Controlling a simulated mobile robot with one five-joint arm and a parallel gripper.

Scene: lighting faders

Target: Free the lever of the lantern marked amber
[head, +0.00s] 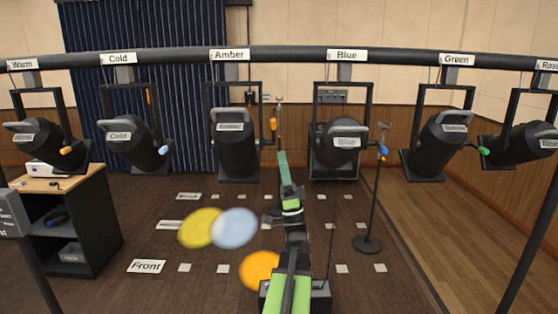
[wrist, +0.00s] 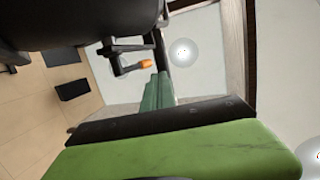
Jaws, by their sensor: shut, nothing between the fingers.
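The lantern marked Amber (head: 236,145) is a black can hanging in a yoke under the bar, below its white Amber label (head: 230,55). Its lever has an orange tip (head: 273,124) and stands up at the lantern's right side. In the wrist view the dark lantern body (wrist: 80,15) fills the upper left, and the orange lever tip (wrist: 145,64) points right. My gripper (head: 283,154) is shut and empty, just below and right of the lever tip. In the wrist view its green fingers (wrist: 158,88) end close to the tip; I cannot tell whether they touch.
The lanterns marked Cold (head: 135,140) and Blue (head: 340,142) hang on either side, with others further out. A thin stand (head: 370,240) rises at the right. A wooden-topped cabinet (head: 65,185) stands at the left. Yellow, pale blue and orange light spots lie on the floor.

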